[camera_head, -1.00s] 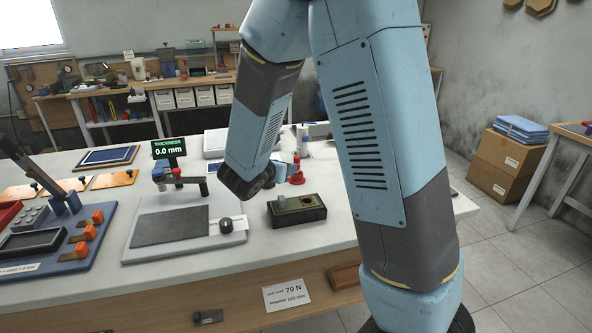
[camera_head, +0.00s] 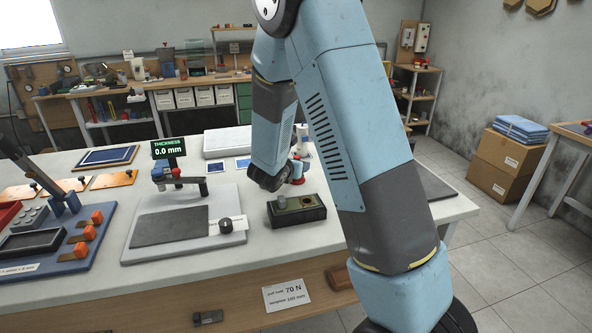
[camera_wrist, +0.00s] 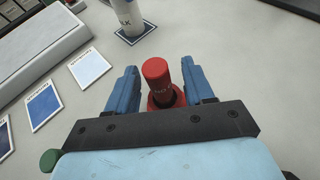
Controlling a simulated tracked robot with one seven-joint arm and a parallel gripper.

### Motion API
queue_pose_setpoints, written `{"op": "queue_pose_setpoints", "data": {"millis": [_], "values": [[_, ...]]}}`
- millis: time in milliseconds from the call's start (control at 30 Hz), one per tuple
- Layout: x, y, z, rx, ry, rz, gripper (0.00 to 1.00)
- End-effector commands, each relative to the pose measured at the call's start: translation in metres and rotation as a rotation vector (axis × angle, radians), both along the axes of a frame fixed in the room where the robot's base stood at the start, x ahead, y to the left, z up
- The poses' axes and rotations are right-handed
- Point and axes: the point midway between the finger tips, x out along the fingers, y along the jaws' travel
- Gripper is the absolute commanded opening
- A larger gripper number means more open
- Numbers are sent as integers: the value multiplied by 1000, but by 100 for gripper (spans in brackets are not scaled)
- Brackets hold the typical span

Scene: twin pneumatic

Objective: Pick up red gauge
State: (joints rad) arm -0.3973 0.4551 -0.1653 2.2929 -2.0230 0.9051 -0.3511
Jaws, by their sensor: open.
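The red gauge (camera_wrist: 158,72) is a red cylinder with a rounded top and a wider red base, standing on the pale bench. In the wrist view it is between the two blue fingers of my gripper (camera_wrist: 161,74), which are open with a visible gap on each side. In the head view the red gauge (camera_head: 297,174) shows only partly beside my wrist, near the back right of the bench. My arm hides some of it there, and the fingers are hard to make out in that view.
A white bottle-like container (camera_wrist: 128,20) on a dark square and blue sample cards (camera_wrist: 44,104) lie beyond and left. A long pale block (camera_wrist: 45,50) lies further left. A dark block (camera_head: 312,215) and the thickness tester (camera_head: 130,232) stand in front.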

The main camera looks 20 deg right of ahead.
Motion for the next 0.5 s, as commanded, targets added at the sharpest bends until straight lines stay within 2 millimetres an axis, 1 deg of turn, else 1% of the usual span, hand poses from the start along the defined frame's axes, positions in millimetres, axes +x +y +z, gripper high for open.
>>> {"op": "queue_pose_setpoints", "data": {"millis": [133,400,500], "values": [[10,-8,-5,-1,-1,-1,52],[12,-9,-6,0,-1,0,52],[12,-9,-6,0,-2,1,44]]}}
